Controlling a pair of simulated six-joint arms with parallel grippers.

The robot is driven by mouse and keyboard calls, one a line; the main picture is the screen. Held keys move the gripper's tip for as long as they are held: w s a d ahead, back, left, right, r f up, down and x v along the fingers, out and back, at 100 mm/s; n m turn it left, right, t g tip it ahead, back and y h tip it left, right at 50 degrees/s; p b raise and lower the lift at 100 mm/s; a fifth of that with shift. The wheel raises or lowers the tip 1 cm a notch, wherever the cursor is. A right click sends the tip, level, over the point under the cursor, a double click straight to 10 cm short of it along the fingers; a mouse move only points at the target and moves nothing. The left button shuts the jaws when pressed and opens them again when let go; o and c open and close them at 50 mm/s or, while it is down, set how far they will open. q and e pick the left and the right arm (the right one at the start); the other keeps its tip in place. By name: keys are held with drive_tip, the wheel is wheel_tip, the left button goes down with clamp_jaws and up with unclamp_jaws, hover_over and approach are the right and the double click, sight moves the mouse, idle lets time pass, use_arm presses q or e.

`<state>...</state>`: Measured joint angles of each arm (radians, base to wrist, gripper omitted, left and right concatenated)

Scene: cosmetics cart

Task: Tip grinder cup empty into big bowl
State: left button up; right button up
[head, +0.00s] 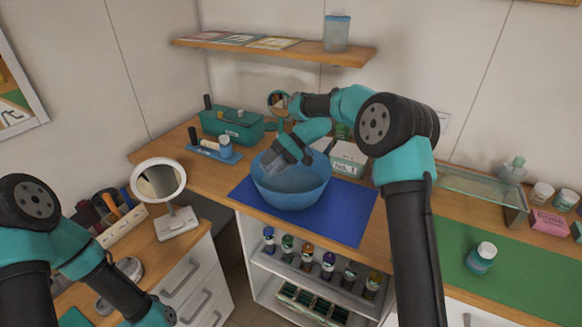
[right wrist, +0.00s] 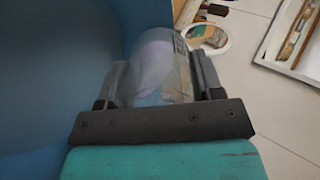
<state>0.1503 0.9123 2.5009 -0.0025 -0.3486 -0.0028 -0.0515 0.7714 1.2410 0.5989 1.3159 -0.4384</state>
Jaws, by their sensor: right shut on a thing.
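The big bowl (head: 290,186) is blue and stands on a blue mat on the counter. My right gripper (head: 278,160) reaches down into the bowl's mouth from the upper right. It is shut on the grinder cup (right wrist: 160,65), a clear cup that lies between both fingers in the right wrist view. The cup looks tilted over the bowl, whose blue wall (right wrist: 50,70) fills the left of that view.
A round mirror (head: 160,182) stands on the left drawer unit. A teal box (head: 232,124) and a blue tray (head: 216,150) sit behind the bowl. A box marked No. 1 (head: 348,160) is close to its right. A green mat (head: 520,265) with a jar (head: 481,258) lies at the right.

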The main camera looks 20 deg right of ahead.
drive_tip(key=shift+r+y, duration=0.15)
drive_tip(key=shift+y, duration=0.45)
drive_tip(key=shift+d+r+g+y, duration=0.1)
drive_tip(key=shift+r+g+y, duration=0.05)
drive_tip(key=shift+y, duration=0.45)
drive_tip(key=shift+d+r+g+y, duration=0.1)
drive_tip(key=shift+g+y, duration=0.05)
drive_tip(key=shift+y, duration=0.45)
drive_tip(key=shift+w+d+r+y, duration=0.1)
drive_tip(key=shift+d+y, duration=0.35)
drive_tip(key=shift+w+d+r+y, duration=0.1)
drive_tip(key=shift+d+y, duration=0.3)
drive_tip(key=shift+y, duration=0.05)
drive_tip(key=shift+d+r+g+y, duration=0.15)
drive_tip(key=shift+g+y, duration=0.25)
drive_tip(key=shift+y, duration=0.6)
drive_tip(key=shift+d+r+g+y, duration=0.15)
drive_tip(key=shift+r+y, duration=0.65)
drive_tip(key=shift+r, duration=0.95)
drive_tip(key=shift+d+r+g+y, duration=0.15)
drive_tip(key=shift+r+y, duration=0.65)
drive_tip(key=shift+r, duration=1.15)
drive_tip(key=f, duration=0.1)
drive_tip(key=f+h, duration=0.1)
drive_tip(key=f, duration=0.1)
drive_tip(key=f+h, duration=0.1)
drive_tip(key=shift+a+f, duration=0.25)
drive_tip(key=shift+f, duration=0.1)
drive_tip(key=shift+f, duration=0.1)
